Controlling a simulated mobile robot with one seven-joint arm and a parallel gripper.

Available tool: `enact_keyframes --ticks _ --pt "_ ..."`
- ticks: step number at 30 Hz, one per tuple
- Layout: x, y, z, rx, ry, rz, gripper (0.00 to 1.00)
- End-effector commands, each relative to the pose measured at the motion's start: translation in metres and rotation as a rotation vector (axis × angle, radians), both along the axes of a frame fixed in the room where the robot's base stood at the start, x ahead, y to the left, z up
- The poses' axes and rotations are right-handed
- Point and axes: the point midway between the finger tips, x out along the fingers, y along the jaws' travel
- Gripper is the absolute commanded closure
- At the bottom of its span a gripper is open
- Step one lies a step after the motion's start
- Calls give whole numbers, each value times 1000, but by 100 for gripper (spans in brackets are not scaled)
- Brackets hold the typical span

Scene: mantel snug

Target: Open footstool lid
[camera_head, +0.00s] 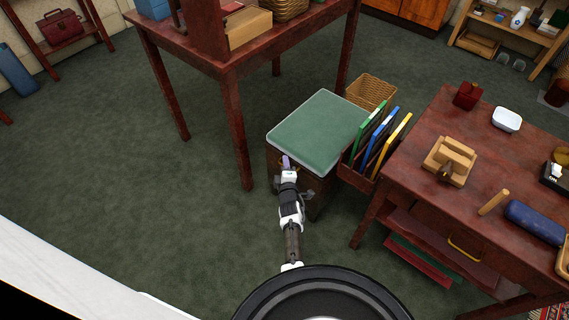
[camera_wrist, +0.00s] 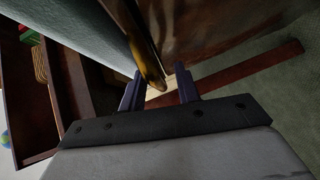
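The footstool is a dark wooden box (camera_wrist: 205,28) with a green padded lid (camera_head: 318,128). The lid lies flat on the box in the head view. In the wrist view the lid's underside edge (camera_wrist: 85,30) runs along the upper left, and a brass-coloured tab (camera_wrist: 149,64) sits at the seam between lid and box. My gripper (camera_head: 287,163) is at the front left edge of the lid. In the wrist view its two fingers (camera_wrist: 160,88) are apart, with the tab's end close to the left finger. I cannot tell whether they touch.
A rack of coloured folders (camera_head: 375,140) stands close at the footstool's right, with a wicker basket (camera_head: 371,91) behind. A low red-brown table (camera_head: 425,180) is to the right. A taller table (camera_head: 225,70) stands behind left. Green carpet (camera_head: 150,200) at left is clear.

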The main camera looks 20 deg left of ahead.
Motion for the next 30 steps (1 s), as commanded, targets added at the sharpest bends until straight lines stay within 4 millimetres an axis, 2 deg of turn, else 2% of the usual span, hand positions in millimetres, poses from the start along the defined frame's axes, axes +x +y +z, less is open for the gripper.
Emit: enact_keyframes --ticks 4,12,23,30 --pt "0 0 0 0 0 0 68" --pt "0 0 0 0 0 0 100" --pt "0 0 3 0 0 0 100" --pt "1 3 29 1 -3 1 100"
